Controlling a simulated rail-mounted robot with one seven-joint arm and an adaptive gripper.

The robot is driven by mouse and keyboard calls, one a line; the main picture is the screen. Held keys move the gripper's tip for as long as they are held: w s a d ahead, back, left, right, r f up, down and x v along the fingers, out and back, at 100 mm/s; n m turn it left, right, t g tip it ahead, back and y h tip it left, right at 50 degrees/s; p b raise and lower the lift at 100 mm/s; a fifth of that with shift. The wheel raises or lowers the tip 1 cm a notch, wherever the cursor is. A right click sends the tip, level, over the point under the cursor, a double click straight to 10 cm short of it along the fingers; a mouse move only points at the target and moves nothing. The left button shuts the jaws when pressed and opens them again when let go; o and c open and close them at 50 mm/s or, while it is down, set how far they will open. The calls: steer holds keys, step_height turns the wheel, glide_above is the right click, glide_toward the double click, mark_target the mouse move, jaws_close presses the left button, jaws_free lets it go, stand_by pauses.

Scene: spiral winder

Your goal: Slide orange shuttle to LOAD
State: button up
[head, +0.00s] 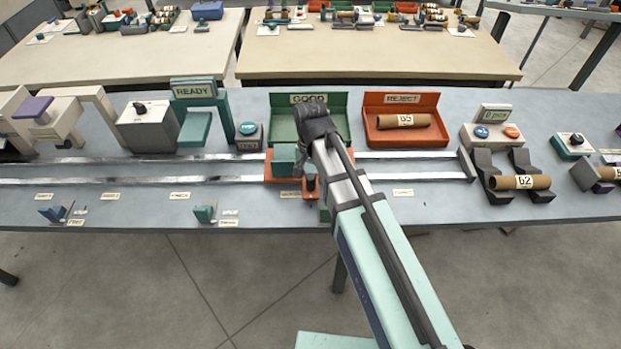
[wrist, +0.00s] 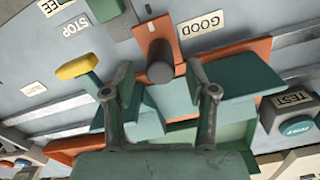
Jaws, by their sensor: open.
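The orange shuttle (head: 271,175) sits on the two metal rails in front of the GOOD tray, carrying teal blocks (head: 284,160). A dark round knob (head: 310,183) stands on its front part. In the wrist view the orange shuttle (wrist: 258,49) lies under my gripper (wrist: 158,78). The fingers are apart, with the upright dark knob (wrist: 160,62) showing between and just beyond their tips. I cannot tell whether they touch it. In the head view my arm hides the fingers and part of the shuttle. Which small label reads LOAD is not legible.
Rails (head: 415,176) run clear to an end stop (head: 467,164) on the right. A READY press (head: 196,120) stands at the left. The green GOOD tray (head: 338,100) and red REJECT tray (head: 440,100) stand behind. Tube 62 (head: 505,183) rests on black supports.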

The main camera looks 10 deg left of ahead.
steer(key=shift+f, duration=1.65)
jaws_close()
